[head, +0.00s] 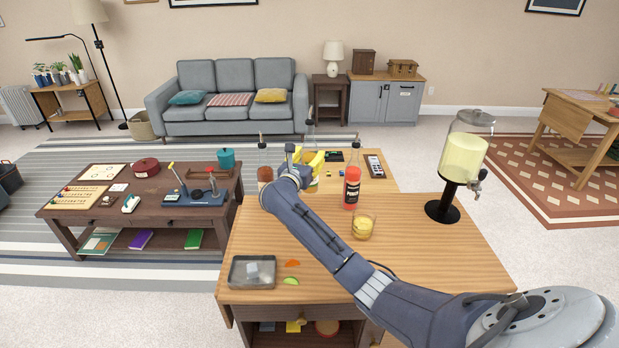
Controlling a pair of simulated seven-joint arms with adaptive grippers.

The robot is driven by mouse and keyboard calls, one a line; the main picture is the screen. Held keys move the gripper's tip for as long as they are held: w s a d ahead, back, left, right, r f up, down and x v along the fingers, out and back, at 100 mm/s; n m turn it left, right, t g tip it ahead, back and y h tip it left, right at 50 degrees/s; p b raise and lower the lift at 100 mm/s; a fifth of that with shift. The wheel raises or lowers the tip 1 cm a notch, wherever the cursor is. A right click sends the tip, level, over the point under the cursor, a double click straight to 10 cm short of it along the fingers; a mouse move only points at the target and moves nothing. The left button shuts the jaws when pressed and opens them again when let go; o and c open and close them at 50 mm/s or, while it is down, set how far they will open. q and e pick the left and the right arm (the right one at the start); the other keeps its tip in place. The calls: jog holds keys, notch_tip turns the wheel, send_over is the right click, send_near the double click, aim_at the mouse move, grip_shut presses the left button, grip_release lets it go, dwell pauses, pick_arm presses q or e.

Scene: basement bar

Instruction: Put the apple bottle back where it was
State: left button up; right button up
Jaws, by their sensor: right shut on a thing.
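My right gripper (311,158) reaches over the bar top from the right and is shut on a bottle. A brown bottle (265,171) stands just left of the gripper. A red bottle with a dark cap (352,187) stands to its right. My left gripper is not in view.
The right front is clear. A low dark table (110,225) stands left.

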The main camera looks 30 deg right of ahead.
jog(key=shift+f, duration=4.05)
jog(key=o, duration=1.5)
jog(key=shift+f, duration=0.1)
jog(key=shift+o, duration=0.2)
jog(key=v, duration=1.2)
